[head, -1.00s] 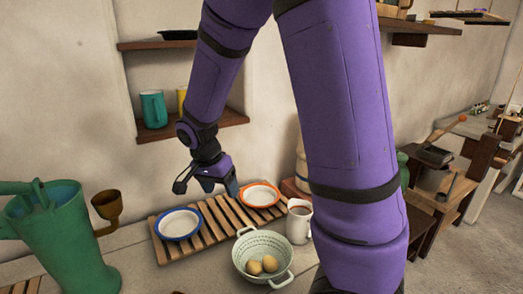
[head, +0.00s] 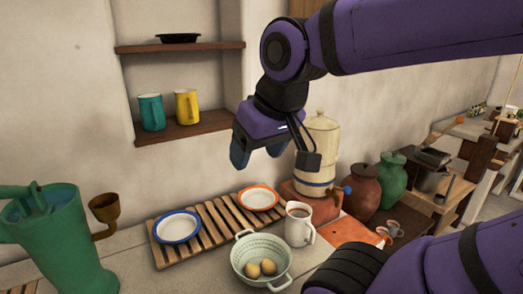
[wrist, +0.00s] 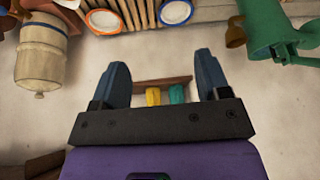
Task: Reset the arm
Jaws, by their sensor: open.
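My purple arm reaches in from the right in the head view. My gripper (head: 258,150) hangs over the counter in front of the wall, above the wooden rack, with nothing in it. In the wrist view my gripper (wrist: 165,80) shows its two blue fingers spread wide apart with empty space between them. The wrist view looks toward the wall, upside down, with the niche shelf and its two mugs seen between the fingers.
A slatted rack (head: 212,218) holds a blue-rimmed plate (head: 178,228) and an orange-rimmed plate (head: 258,198). Nearby are a colander (head: 240,272) with eggs, a white mug (head: 299,226), a green watering can (head: 55,240) and a cream dispenser (head: 319,150). Mugs (head: 187,105) stand on the niche shelf.

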